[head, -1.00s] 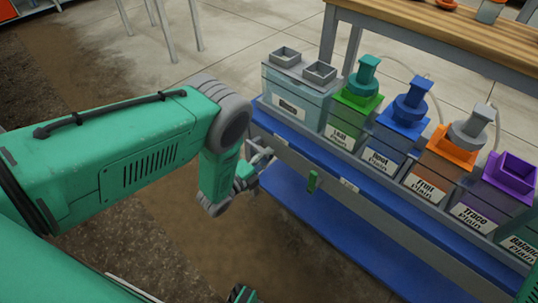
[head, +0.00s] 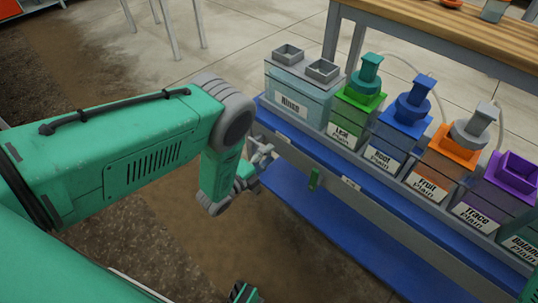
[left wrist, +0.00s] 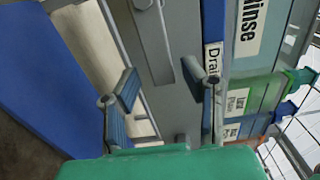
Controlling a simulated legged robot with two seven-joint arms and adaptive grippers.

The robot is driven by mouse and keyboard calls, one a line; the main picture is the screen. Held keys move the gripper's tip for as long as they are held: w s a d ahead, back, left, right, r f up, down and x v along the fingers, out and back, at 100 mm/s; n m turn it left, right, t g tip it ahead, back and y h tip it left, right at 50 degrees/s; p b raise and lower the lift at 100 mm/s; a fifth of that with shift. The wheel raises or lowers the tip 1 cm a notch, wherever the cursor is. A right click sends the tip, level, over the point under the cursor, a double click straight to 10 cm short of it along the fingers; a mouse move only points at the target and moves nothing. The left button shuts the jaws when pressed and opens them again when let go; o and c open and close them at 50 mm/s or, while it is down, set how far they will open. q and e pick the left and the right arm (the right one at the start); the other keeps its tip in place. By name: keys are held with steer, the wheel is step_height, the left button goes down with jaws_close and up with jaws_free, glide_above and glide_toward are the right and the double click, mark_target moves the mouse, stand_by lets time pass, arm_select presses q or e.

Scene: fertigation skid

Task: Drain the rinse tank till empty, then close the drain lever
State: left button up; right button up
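The rinse tank (head: 302,94) is a pale, clear-walled box with a "Rinse" label at the left end of the blue-edged skid. I cannot make out its liquid level. My left gripper (head: 262,156) is beside the skid's front, below this tank. In the left wrist view its two fingers (left wrist: 162,92) are apart with nothing between the tips. A "Drain" label (left wrist: 213,58) sits on the blue edge near the right finger. A grey bar (left wrist: 152,45) lies beyond the fingers against a grey panel; it may be the drain lever.
Tanks with green (head: 362,96), blue (head: 405,113), orange (head: 454,153) and purple (head: 515,177) tops stand in a row to the right. A blue lower shelf (head: 340,230) juts out below. A wooden bench stands behind.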

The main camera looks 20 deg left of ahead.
arm_select(q)
steer(key=v, duration=1.1)
steer(key=shift+s, duration=0.3)
stand_by(6.6)
